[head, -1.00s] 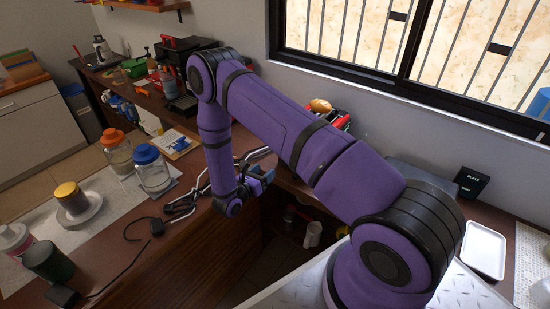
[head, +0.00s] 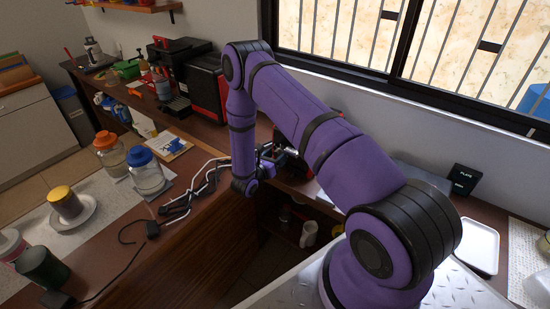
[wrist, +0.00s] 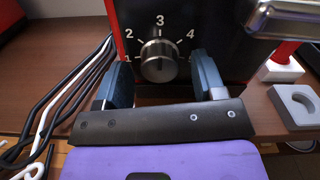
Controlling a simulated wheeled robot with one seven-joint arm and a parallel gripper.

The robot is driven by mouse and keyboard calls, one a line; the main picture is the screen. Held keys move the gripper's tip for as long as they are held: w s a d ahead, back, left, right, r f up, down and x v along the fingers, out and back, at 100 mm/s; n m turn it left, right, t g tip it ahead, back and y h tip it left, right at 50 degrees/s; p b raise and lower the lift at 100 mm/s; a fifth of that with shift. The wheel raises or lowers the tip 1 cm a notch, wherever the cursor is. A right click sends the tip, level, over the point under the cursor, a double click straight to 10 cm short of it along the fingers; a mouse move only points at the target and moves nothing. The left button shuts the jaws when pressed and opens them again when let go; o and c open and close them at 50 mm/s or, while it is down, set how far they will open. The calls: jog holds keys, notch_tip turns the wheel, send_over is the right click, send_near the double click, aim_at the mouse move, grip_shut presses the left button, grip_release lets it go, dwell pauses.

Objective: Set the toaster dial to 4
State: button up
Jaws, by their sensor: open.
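The toaster is red with a black front panel (wrist: 215,30) that fills the top of the wrist view. Its silver dial (wrist: 158,60) sits below a scale with the numbers 1 to 5, and 3 is directly above it. The dial's exact setting is hard to read. My gripper (wrist: 163,80) is open, with one blue-grey finger on each side of the dial and visible gaps between. In the head view my gripper (head: 267,162) is at the toaster's front, and my arm hides most of the toaster.
Black and white cables (wrist: 55,95) lie left of the toaster. A grey notched block (wrist: 297,105) and a silver lever-like part (wrist: 285,18) are at the right. In the head view, jars (head: 146,172) and a black coffee machine (head: 178,75) stand on the counter.

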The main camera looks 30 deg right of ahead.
jog(key=shift+c, duration=0.2)
jog(key=c, duration=0.9)
jog(key=shift+m, duration=0.3)
jog(key=shift+o, duration=0.2)
jog(key=m, duration=0.3)
jog(key=shift+w+a, duration=0.1)
jog(key=m, duration=0.6)
jog(key=o, duration=0.9)
